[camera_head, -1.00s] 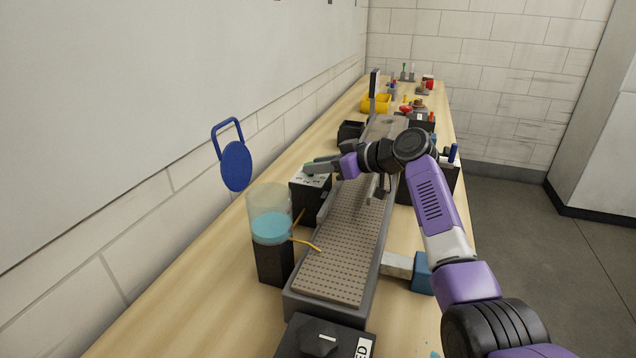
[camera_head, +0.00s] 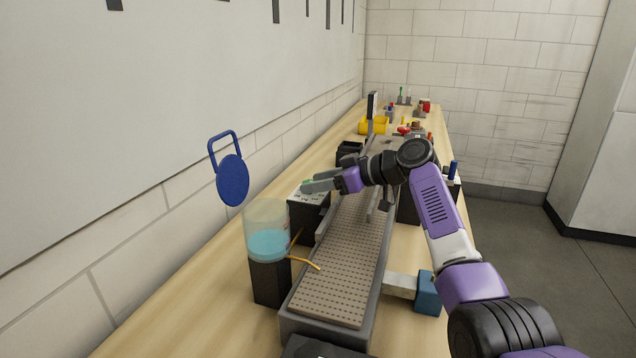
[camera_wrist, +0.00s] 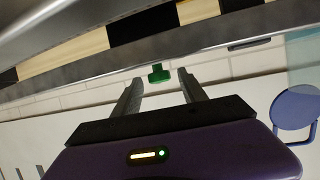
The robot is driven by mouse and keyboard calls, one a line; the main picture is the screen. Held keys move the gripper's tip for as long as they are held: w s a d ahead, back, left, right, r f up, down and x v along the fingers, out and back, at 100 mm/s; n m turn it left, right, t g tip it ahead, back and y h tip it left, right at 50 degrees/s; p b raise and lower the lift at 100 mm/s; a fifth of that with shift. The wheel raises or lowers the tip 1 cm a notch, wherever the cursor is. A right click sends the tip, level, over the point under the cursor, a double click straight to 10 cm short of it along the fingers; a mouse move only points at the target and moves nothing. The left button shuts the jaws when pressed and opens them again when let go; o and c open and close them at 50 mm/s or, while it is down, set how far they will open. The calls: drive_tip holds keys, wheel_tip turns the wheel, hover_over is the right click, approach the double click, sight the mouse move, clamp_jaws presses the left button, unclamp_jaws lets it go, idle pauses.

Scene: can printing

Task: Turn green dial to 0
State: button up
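The green dial (camera_wrist: 158,74) shows in the wrist view just beyond and between my two fingertips, with a gap on each side. In the head view a bit of green (camera_head: 308,182) shows at my fingertips, above a dark box with a light, marked top (camera_head: 305,197). My gripper (camera_head: 312,186) is open and empty, reaching left over the box. Its two fingers stand apart in the wrist view (camera_wrist: 157,83). The dial's pointer and the number it points at cannot be read; the fingers partly cover the dial in the head view.
A clear tank with blue liquid (camera_head: 267,230) stands on a dark block just in front of the box. A perforated conveyor (camera_head: 340,275) runs beside it. A blue round tag (camera_head: 232,180) appears near the wall. Yellow containers (camera_head: 373,125) and small items stand farther back.

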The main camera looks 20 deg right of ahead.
drive_tip(key=shift+d, duration=0.1)
drive_tip(key=v, duration=0.7)
drive_tip(key=shift+s+d+r, duration=0.15)
drive_tip(key=shift+s+d, duration=0.05)
drive_tip(key=shift+s, duration=0.05)
idle(0.4)
